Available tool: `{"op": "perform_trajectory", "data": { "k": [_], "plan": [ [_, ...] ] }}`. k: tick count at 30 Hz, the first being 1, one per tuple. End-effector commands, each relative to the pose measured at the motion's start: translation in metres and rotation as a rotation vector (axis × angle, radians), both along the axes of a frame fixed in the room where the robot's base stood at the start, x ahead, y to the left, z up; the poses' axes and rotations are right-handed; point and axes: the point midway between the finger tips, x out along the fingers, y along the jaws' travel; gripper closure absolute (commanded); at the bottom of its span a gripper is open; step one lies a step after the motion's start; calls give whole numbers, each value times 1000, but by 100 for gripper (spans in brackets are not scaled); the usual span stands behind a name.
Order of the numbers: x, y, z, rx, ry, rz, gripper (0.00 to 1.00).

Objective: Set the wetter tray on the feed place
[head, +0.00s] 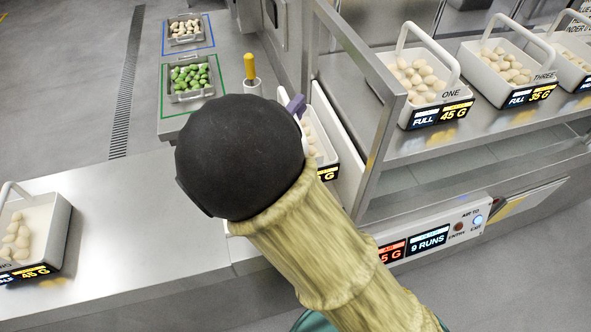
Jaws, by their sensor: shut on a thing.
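My gripper (296,105) shows only as a purple finger part beyond my black wrist. It is at a white tray (332,150) of pale filled pasta, which stands out from behind my wrist beside a white upright panel. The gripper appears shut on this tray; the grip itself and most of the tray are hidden. Its display shows only a "G". I cannot tell from its look whether it is the wetter tray. No visible label names the feed place.
A handled white tray (62,235) stands at the left on the steel counter (130,215). Tray ONE (440,92) and tray THREE (520,80) stand on the right shelf. Metal trays of green pasta (190,96) and pale pasta (186,42), plus a yellow-handled tool (249,68), are behind. A metal frame post (380,150) is close right.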

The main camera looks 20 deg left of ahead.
Motion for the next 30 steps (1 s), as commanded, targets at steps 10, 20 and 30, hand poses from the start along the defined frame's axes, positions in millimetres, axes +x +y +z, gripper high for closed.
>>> {"op": "perform_trajectory", "data": {
  "k": [10,20,30],
  "plan": [
    [3,-5,-2,-1,-1,-11,100],
    [1,-2,-52,-5,0,-5,100],
    [1,-1,-62,1,-3,-3,100]
  ]
}}
